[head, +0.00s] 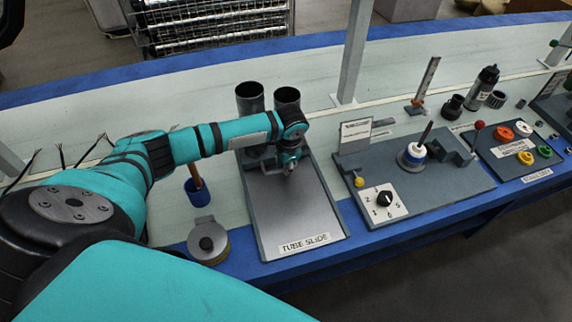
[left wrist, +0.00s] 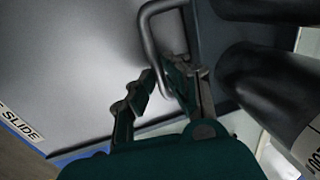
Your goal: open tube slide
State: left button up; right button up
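The tube slide (head: 297,216) is a flat grey metal plate with a raised rim and a "TUBE SLIDE" label at its near end. Two dark upright tubes (head: 287,99) stand at its far end. A grey bent-bar handle (left wrist: 150,40) rises from the plate beside the tubes. My left gripper (head: 290,167) is at this handle. In the left wrist view its fingers (left wrist: 159,72) come together on either side of the bar and look shut on it. The arm covers part of the tubes' bases. My right gripper is not in view.
A round metal piece (head: 208,242) and a blue cup with a wooden handle (head: 198,192) stand left of the slide. To its right is a grey board (head: 440,175) with a dial. The plate's near part is clear.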

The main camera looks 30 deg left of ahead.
pick_arm(q)
grip_shut()
jog(key=shift+s+d+r+p, duration=0.1)
jog(key=shift+s+d+p, duration=0.2)
jog(key=shift+p, duration=0.2)
jog(key=s+d+p, duration=0.6)
jog(key=d+p, duration=0.1)
jog(key=s+d+p, duration=0.3)
jog(key=p, duration=0.1)
jog(key=shift+d, duration=0.35)
jog(key=shift+s+d+p, duration=0.45)
jog(key=shift+s+d, duration=0.15)
jog(key=shift+d, duration=0.1)
jog(key=o, duration=0.6)
grip_release()
jog(key=shift+o, duration=0.2)
